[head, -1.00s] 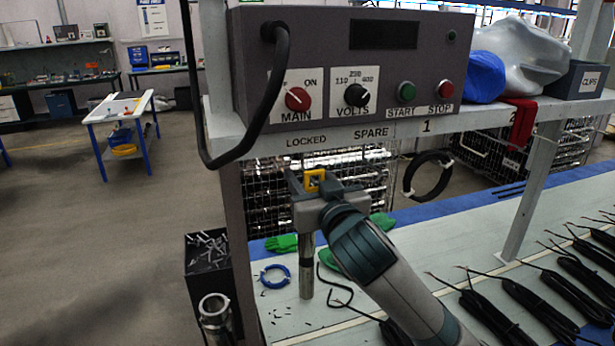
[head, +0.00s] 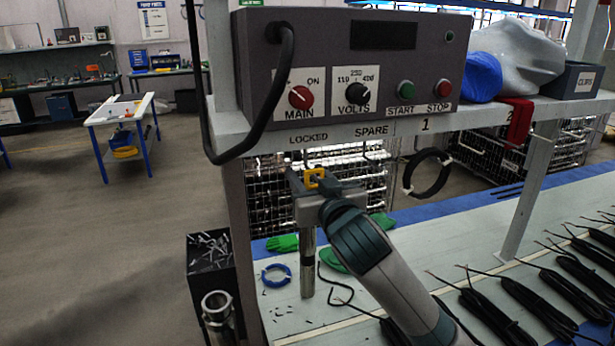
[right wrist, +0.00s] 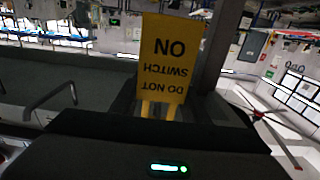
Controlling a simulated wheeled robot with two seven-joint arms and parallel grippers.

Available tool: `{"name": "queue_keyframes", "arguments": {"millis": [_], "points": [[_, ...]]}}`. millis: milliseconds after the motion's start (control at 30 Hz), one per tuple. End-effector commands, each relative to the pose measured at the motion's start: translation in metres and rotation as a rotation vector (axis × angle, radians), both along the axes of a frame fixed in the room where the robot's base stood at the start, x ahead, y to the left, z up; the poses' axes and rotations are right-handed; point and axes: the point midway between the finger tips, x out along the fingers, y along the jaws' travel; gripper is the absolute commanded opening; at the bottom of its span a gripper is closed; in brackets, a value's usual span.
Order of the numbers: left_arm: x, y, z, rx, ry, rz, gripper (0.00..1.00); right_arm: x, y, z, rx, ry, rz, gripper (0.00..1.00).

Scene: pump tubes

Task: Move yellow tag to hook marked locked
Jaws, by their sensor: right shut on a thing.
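The yellow tag (head: 314,178) is held in my right gripper (head: 316,184), which is shut on it, below the shelf edge and just under the LOCKED label (head: 308,138). The tag is apart from the shelf edge. In the right wrist view the tag (right wrist: 171,58) fills the upper middle, its DO NOT SWITCH ON text upside down. The SPARE label (head: 371,130) is to the right of LOCKED. My left gripper is not in view.
The control box (head: 350,70) stands on the shelf, with a thick black cable (head: 275,95) looping down left of LOCKED. A black coil (head: 428,174) hangs at right.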

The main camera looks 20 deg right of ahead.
Motion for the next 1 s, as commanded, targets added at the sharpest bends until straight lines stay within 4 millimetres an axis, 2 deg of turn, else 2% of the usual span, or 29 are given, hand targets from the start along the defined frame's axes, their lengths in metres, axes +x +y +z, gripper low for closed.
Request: {"name": "queue_keyframes", "arguments": {"millis": [367, 400, 467, 500, 1000], "points": [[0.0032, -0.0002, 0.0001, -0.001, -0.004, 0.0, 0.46, -0.0002, 0.0, 0.0002, 0.0, -0.001, 0.0, 0.2], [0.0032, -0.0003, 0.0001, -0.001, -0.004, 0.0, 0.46, -0.0002, 0.0, 0.0002, 0.0, -0.001, 0.0, 0.46], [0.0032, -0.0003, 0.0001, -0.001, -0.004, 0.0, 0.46, -0.0002, 0.0, 0.0002, 0.0, -0.001, 0.0, 0.61], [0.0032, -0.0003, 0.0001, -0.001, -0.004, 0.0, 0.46, -0.0002, 0.0, 0.0002, 0.0, -0.001, 0.0, 0.63], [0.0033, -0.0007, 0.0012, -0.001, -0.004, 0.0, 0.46, 0.002, -0.0007, 0.0001, 0.0, 0.0, 0.001, 0.63]]}}
